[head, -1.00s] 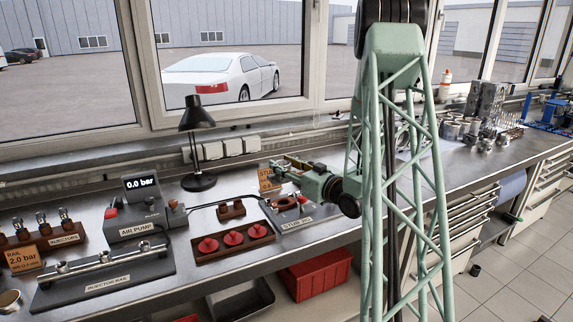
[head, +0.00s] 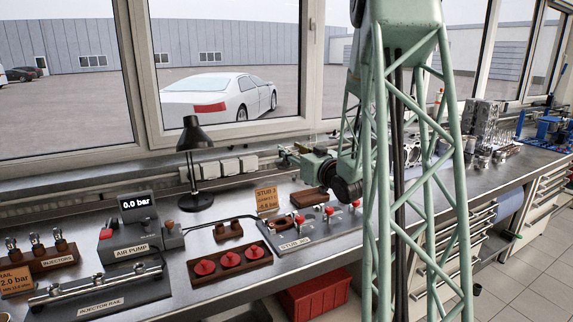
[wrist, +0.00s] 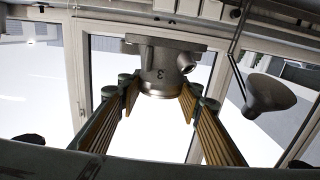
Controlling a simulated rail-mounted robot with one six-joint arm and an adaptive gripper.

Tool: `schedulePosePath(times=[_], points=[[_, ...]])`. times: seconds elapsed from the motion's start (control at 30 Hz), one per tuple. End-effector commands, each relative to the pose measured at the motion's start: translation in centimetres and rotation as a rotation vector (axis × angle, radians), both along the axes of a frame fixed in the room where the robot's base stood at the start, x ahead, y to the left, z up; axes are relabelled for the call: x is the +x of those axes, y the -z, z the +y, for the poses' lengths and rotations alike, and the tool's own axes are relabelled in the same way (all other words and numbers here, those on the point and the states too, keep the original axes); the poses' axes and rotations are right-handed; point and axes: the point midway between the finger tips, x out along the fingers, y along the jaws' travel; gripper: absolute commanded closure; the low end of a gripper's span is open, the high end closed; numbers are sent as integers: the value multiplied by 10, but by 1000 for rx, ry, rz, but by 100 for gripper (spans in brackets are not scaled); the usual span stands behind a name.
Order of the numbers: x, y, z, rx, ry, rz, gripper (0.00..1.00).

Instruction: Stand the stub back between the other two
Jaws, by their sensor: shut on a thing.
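A grey metal stub (wrist: 162,70) marked 3, with a flange and a short side port, sits between the fingers of my gripper (wrist: 158,98) in the wrist view. The fingers touch its sides, so my gripper is shut on it. In the head view, my gripper (head: 290,154) is raised above the back of the bench, behind the stub jig (head: 318,235). The held stub is too small to make out clearly there. A brown wooden block (head: 310,197) lies behind the jig. I cannot make out the other two stubs with certainty.
A block with red discs (head: 229,260), a small brown block (head: 228,230), the air pump (head: 138,232) and a black lamp (head: 192,160) are farther left. Red-knobbed parts (head: 328,212) rise from the jig.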

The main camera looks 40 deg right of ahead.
Motion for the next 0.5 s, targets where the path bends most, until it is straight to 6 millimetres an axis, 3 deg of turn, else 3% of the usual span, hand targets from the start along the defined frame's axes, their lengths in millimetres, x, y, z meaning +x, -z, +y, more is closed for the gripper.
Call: schedulePosePath(times=[0.5], points=[[-26,-90,-16,-2,151,-4,82]])
